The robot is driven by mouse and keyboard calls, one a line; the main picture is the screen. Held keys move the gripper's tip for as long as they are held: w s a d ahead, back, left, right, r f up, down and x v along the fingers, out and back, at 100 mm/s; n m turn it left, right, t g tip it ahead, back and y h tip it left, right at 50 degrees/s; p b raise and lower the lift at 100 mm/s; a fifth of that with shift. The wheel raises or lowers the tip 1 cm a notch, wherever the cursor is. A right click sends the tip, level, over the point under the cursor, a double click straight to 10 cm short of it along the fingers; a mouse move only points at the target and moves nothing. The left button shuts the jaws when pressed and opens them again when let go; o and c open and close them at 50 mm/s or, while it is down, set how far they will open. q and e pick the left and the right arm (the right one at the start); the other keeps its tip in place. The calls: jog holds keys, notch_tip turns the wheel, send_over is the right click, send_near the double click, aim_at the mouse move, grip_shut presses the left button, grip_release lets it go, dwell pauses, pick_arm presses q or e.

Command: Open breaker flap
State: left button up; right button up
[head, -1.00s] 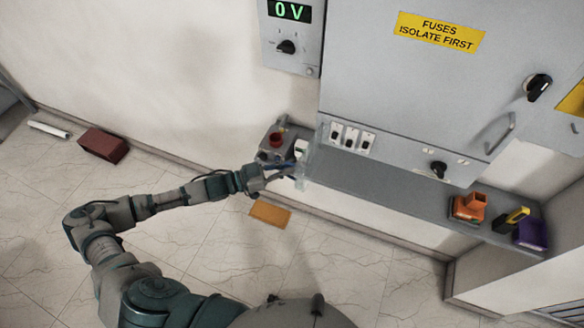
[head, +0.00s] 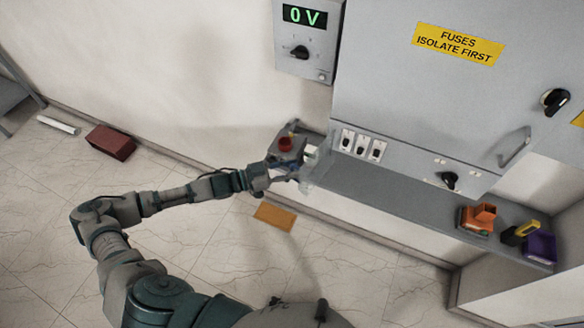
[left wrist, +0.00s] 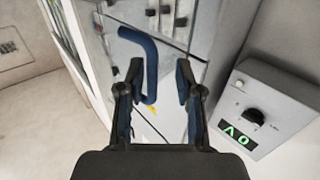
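The breaker flap (head: 312,168) looks like a clear, see-through panel standing out from the cabinet at the left of a row of breaker switches (head: 360,146). The switches are uncovered in the head view, and they also show at the top of the left wrist view (left wrist: 166,14). A blue bar handle (left wrist: 140,52) runs down between the fingers of my left gripper (left wrist: 158,82), closer to the left finger. These fingers are apart. In the head view my left gripper (head: 286,172) is beside the flap; contact is hard to tell. My right gripper is out of view.
A grey box with a red button (head: 286,145) is just behind my left gripper. The grey shelf (head: 390,190) holds an orange part (head: 478,216) and a purple bin (head: 538,246) at right. The voltage box (head: 308,40) hangs above left.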

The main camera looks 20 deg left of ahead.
pick_arm(q)
jog(key=v, duration=1.2)
jog(key=shift+a, duration=0.25)
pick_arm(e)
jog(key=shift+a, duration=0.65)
pick_arm(q)
jog(key=shift+w+d+f, duration=0.1)
jog(key=shift+w+f, duration=0.05)
